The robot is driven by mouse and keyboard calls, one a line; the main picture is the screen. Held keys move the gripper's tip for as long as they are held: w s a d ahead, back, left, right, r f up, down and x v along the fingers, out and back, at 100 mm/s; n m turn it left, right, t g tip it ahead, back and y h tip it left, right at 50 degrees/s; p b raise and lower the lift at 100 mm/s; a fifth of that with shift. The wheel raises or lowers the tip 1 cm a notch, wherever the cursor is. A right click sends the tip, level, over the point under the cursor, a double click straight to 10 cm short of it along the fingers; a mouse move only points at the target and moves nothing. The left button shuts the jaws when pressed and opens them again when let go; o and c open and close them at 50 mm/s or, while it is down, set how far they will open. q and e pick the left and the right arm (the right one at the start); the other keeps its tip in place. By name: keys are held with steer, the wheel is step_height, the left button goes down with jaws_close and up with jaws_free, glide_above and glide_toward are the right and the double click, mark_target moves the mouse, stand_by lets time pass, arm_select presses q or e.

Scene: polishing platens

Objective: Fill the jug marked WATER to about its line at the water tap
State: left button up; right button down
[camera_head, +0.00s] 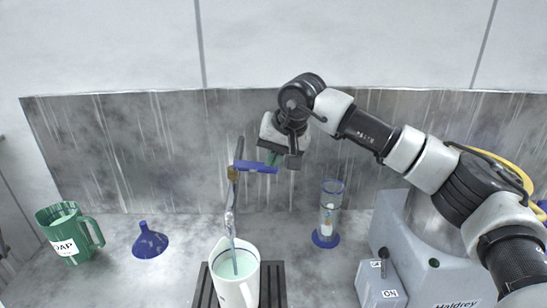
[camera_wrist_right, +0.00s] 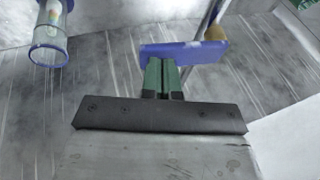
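A white jug (camera_head: 228,288) stands upright under the water tap (camera_head: 234,192), its handle towards the front right. A clear stream (camera_head: 230,222) runs from the tap into the jug, and pale green shows inside; I cannot read the level. The tap's blue lever (camera_head: 262,167) points right and also shows in the right wrist view (camera_wrist_right: 182,52). My right gripper (camera_head: 271,159) is at the lever. Its green fingers (camera_wrist_right: 162,68) are together, their tips at the lever; contact is hard to tell. My left gripper is not in view.
The jug is on a dark slatted grate (camera_head: 272,285). A green SOAP jug (camera_head: 68,235) and a blue funnel (camera_head: 149,241) stand left. A clear cylinder with blue base (camera_head: 327,228) stands right, near a grey machine (camera_head: 425,270) and an ON switch box (camera_head: 380,287).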

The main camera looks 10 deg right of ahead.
steer(key=shift+s+d+r, duration=0.1)
steer(key=shift+s+r, duration=0.05)
steer(key=shift+r, duration=0.35)
steer(key=b+v, duration=0.2)
steer(key=v, duration=0.7)
steer(key=shift+s+r, duration=0.2)
steer(key=shift+r, duration=0.1)
steer(key=shift+d, duration=0.15)
stand_by(0.4)
